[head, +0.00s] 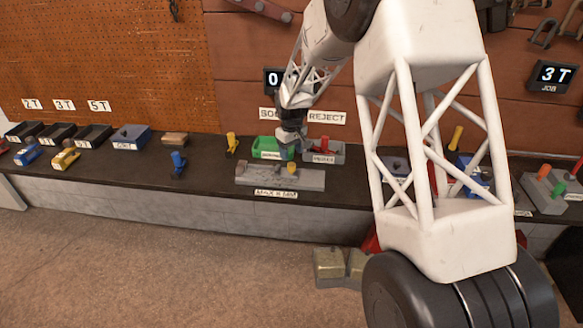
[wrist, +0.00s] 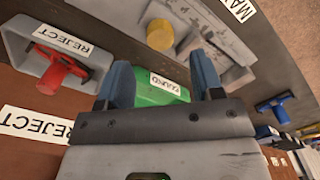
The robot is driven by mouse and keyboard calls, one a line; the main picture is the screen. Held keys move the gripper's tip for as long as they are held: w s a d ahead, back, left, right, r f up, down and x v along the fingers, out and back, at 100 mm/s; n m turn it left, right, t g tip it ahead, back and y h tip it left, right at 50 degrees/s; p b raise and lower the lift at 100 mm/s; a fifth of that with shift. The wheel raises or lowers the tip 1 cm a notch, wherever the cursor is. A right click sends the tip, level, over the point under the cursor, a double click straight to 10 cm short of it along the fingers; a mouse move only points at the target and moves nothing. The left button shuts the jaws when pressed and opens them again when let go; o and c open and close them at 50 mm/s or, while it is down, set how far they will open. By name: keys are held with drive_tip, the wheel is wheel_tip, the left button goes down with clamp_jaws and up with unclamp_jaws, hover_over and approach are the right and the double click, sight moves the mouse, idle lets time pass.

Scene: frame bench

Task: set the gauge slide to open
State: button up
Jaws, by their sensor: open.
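The gauge (head: 255,180) is a grey block on the bench with a yellow round knob (head: 292,168) towards its right end and a "MAX 8 MM" label in front. In the wrist view the gauge (wrist: 212,38) lies beyond my fingertips, with the yellow knob (wrist: 160,35) left of its middle. My gripper (head: 287,152) is above the bench just behind the gauge. In the wrist view my gripper (wrist: 163,75) has its two blue fingers apart with nothing between them. The knob is in front of the fingers and apart from them. I cannot read any open mark on the slide.
A green bin (head: 266,143) and a grey reject bin (head: 338,153) stand behind the gauge; a red piece (wrist: 60,70) lies in the reject bin. Bare bench lies between the blue piece and the gauge.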

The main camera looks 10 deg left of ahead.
sight(291, 164)
drive_tip(key=shift+f, duration=3.65)
